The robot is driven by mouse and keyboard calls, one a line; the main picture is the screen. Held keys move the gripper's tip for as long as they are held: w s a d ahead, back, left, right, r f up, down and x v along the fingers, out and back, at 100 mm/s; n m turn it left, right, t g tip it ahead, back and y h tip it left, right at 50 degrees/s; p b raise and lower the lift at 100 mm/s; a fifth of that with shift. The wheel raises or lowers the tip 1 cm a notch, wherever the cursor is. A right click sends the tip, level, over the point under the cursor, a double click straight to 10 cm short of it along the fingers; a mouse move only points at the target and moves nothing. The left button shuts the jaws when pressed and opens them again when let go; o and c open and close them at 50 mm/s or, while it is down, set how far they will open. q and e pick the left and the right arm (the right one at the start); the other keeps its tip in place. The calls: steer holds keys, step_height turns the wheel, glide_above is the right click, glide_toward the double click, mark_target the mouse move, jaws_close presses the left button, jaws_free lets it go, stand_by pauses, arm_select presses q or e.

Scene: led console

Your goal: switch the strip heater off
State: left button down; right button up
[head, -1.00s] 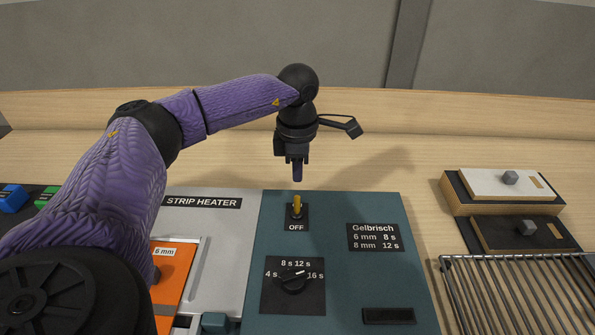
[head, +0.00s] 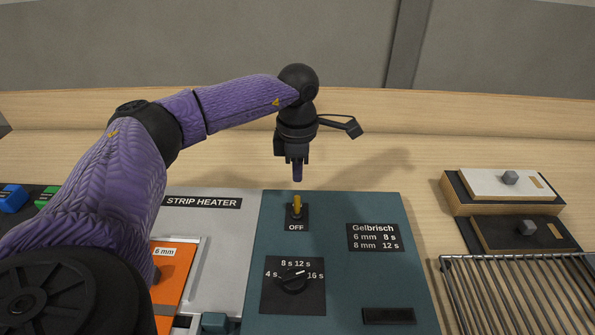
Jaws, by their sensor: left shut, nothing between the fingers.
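The teal console panel (head: 345,285) lies in front of me, to the right of the grey plate labelled STRIP HEATER (head: 201,203). A yellow toggle switch (head: 297,204) stands on a small black plate near the panel's back edge, with the word OFF (head: 296,227) below it. The lever points up, toward the back of the panel, away from that word. My left gripper (head: 297,180) points down just above and behind the lever. Its fingers are shut and empty; a small gap seems to show between them and the lever. My right gripper is out of view.
A black dial (head: 292,279) with second marks sits on the panel, with a Gelbrisch label (head: 374,238) to its right. An orange sheet (head: 172,270) lies at left. A wire rack (head: 520,290) and two knobbed blocks (head: 505,185) (head: 520,233) stand at right.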

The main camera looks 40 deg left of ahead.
mark_target(297, 196)
arm_select(q)
steer(key=shift+f, duration=0.15)
steer(key=shift+f+b, duration=0.65)
steer(key=shift+f, duration=0.75)
steer(key=shift+s+d+r+p, duration=0.1)
steer(key=shift+s+d+p, duration=0.15)
steer(key=shift+s+p, duration=0.05)
steer(key=shift+s+d+p, duration=0.55)
steer(key=shift+s, duration=0.15)
step_height(297, 196, up, 7)
steer(key=p, duration=0.5)
steer(key=shift+w+a+p, duration=0.25)
steer(key=shift+w+p, duration=0.05)
steer(key=shift+p, duration=0.05)
